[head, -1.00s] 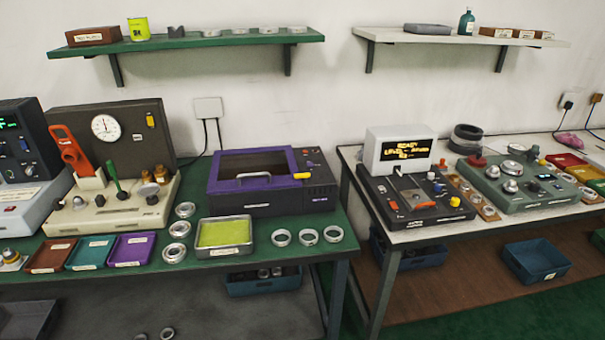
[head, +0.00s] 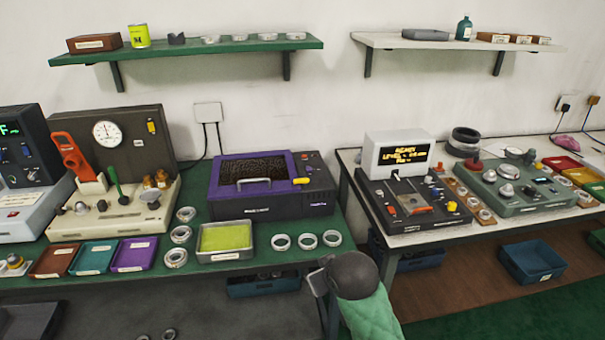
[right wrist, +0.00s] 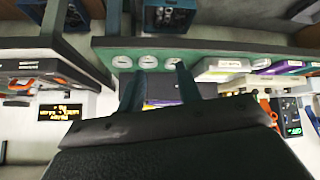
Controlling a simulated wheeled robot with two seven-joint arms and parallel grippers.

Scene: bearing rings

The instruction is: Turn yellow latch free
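The yellow latch (head: 301,181) lies roughly level on the front right of a dark machine (head: 318,200) with a purple lid frame (head: 216,178). The lid looks down, with a grey handle (head: 253,183) at its front. My right gripper (head: 318,276) is low in front of the green bench, well apart from the latch; the arm partly hides it. In the right wrist view, which looks upside down, its two fingers (right wrist: 160,88) are spread with nothing between them. A strip of purple shows beyond them; I cannot make out the latch there. My left gripper is not in view.
Several metal rings (head: 307,241) and a tray with a yellow-green pad (head: 225,237) lie in front of the machine on the green bench (head: 215,265). A white-topped bench (head: 420,235) with other devices stands to the right. A shelf (head: 200,50) hangs above.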

